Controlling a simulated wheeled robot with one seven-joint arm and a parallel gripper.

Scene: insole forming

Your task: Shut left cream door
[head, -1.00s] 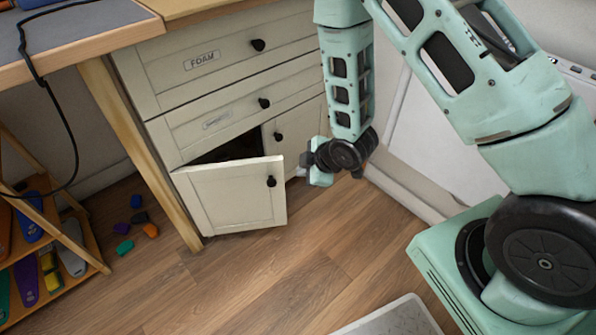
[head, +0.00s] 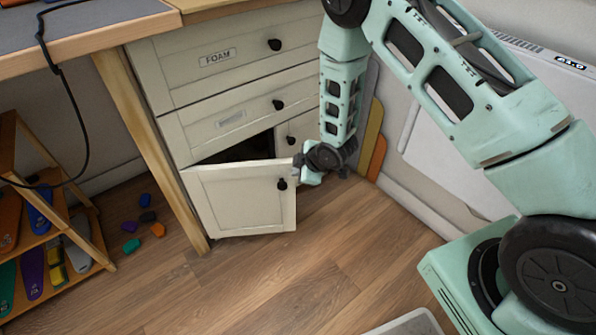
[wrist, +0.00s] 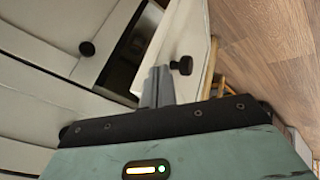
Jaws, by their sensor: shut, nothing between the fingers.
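The left cream door (head: 242,198) stands ajar at the bottom of the cream cabinet, swung out from its left side, with a dark gap above it. Its black knob (head: 282,184) is near its right edge. My gripper (head: 298,164) is shut and empty at the door's upper right corner. In the wrist view the gripper fingers (wrist: 157,86) are together beside the door's edge, close to the knob (wrist: 182,65); I cannot tell whether they touch the door (wrist: 188,38). The right door (head: 298,131) looks closed, partly hidden behind my arm.
Two drawers, one labelled FOAM (head: 216,57), are closed above. A wooden table leg (head: 150,150) stands left of the door. Small coloured pieces (head: 146,217) lie on the floor beside a shelf rack (head: 60,240).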

